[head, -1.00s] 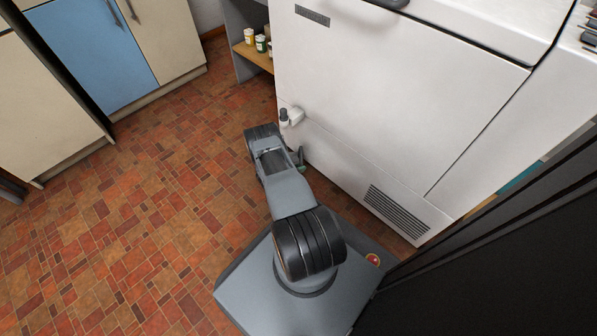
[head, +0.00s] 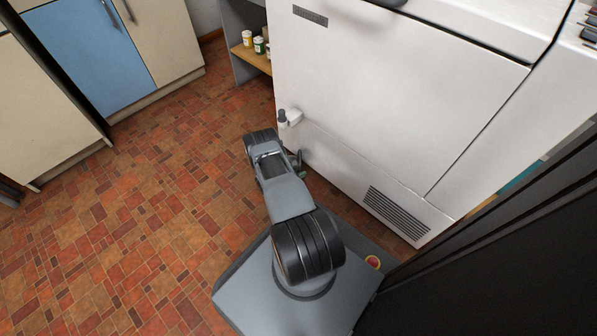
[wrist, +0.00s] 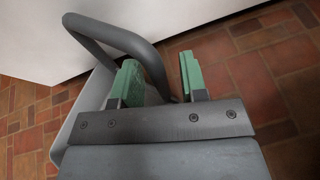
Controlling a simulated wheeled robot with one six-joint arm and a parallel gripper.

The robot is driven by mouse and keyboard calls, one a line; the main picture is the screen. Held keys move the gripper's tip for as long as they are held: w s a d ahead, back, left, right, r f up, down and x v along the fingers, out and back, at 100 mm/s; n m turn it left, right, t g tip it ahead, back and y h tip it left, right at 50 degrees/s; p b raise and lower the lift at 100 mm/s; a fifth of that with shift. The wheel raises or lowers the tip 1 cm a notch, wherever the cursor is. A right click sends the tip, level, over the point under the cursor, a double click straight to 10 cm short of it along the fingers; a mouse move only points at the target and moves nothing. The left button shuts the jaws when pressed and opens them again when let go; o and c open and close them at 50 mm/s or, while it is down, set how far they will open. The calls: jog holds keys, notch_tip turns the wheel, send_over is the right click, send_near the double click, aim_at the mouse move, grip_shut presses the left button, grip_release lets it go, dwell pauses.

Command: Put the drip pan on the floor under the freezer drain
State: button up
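The drip pan (wrist: 81,112) is grey with a thick looped handle (wrist: 113,37), and lies under my gripper in the wrist view. The arm hides most of it in the head view. My gripper (wrist: 165,72) has green fingertips standing apart, with the handle's near end between or just below them. I see no clear grip on it. The freezer (head: 400,100) is white. Its drain (head: 291,117), a small white spout with a grey cap, sticks out low on its left front.
A vent grille (head: 396,212) is low on the freezer's right. Shelves with several small jars (head: 259,45) stand behind left. Cream and blue cabinets (head: 85,50) line the far left. The tiled floor (head: 130,210) is clear at left. A dark panel (head: 500,270) is close on the right.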

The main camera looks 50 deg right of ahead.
jog(key=shift+r, duration=0.2)
jog(key=p+v, duration=0.4)
jog(key=v, duration=0.8)
jog(key=w+a+r+m+y, duration=0.2)
jog(key=r+m, duration=0.1)
jog(key=r, duration=0.6)
jog(key=w+a+r+m+y, duration=0.1)
jog(key=a+r+m, duration=0.15)
jog(key=r, duration=0.65)
jog(key=w+a+r+m+y, duration=0.2)
jog(key=a+r+m, duration=0.1)
jog(key=r, duration=0.6)
jog(key=s+a+r+m+t+y, duration=0.3)
jog(key=s+a+r+y, duration=0.1)
jog(key=s+a+r, duration=0.3)
jog(key=s+a+r+m+t+y, duration=0.3)
jog(key=s+a+r, duration=0.4)
jog(key=a+r, duration=0.3)
notch_tip(320, 180, up, 2)
jog(key=shift+s+r+y, duration=0.15)
jog(key=shift+y, duration=0.45)
jog(key=shift+r, duration=0.1)
